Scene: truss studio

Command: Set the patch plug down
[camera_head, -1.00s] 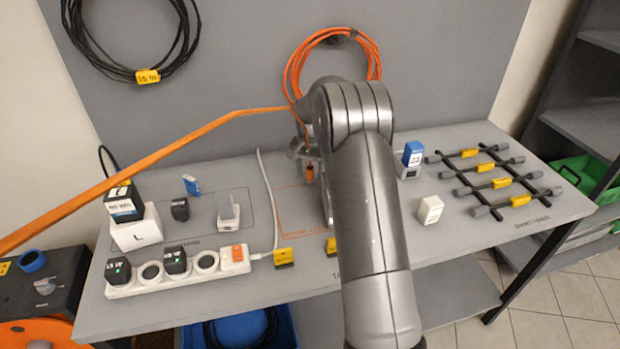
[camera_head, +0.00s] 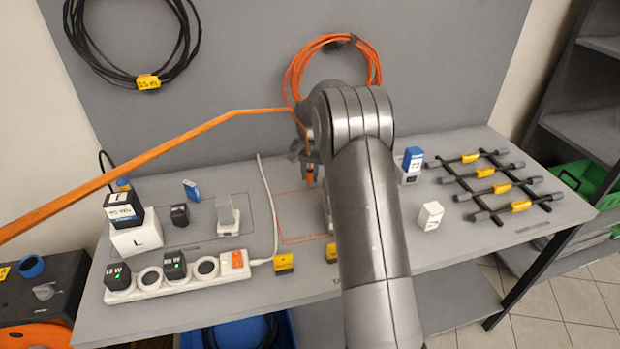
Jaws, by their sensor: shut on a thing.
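My gripper (camera_head: 309,172) is partly hidden by my arm, over the orange-outlined area (camera_head: 290,239) in the middle of the table (camera_head: 350,290). It is shut on the patch plug (camera_head: 309,178), a small dark and orange piece at its fingertips. An orange cable (camera_head: 160,158) runs up from the plug and away to the lower left. Whether the plug touches the table cannot be told.
A white power strip (camera_head: 180,280) with several black adapters lies at front left. Stacked boxes (camera_head: 135,238) stand behind it. A white adapter (camera_head: 430,215), a blue-topped block (camera_head: 412,160) and a rack of grey bars (camera_head: 495,185) are at right. Yellow clips (camera_head: 284,263) sit near the front.

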